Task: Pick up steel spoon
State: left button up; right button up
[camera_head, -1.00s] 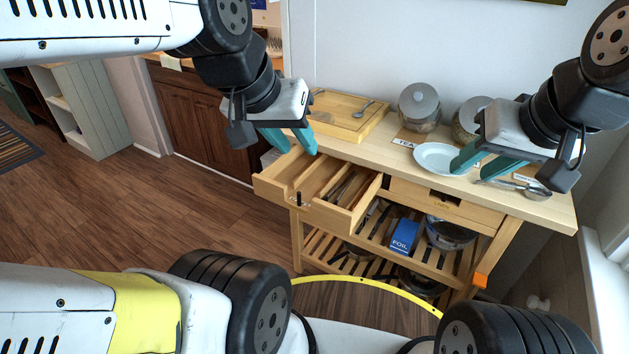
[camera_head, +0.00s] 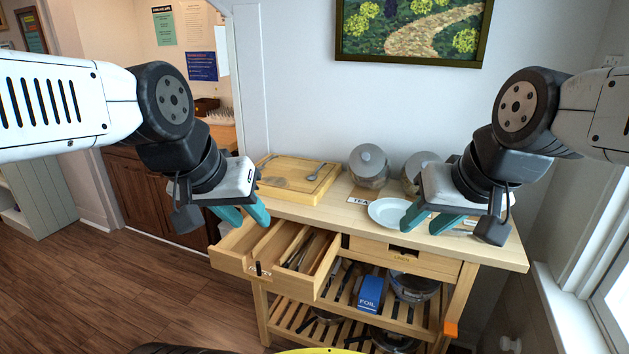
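A grey metal spoon (camera_head: 317,171) lies on the wooden cutting board (camera_head: 299,192) at the back left of the wooden table (camera_head: 349,206). My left gripper (camera_head: 250,218) is open and empty. In the picture it is left of and lower than the spoon, over the open drawer's back-left corner. My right gripper (camera_head: 424,229) is open and empty in front of the white plate (camera_head: 386,210) and covers part of it. The long metal utensil at the table's right end is now hidden behind the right gripper.
The divided drawer (camera_head: 236,262) is pulled out and holds utensils. A blue foil box (camera_head: 370,293) and pots (camera_head: 413,287) sit on the lower shelf. A window is at right.

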aim_at(312, 177)
jog(key=i+l+u, duration=0.15)
jog(key=i+l, duration=0.65)
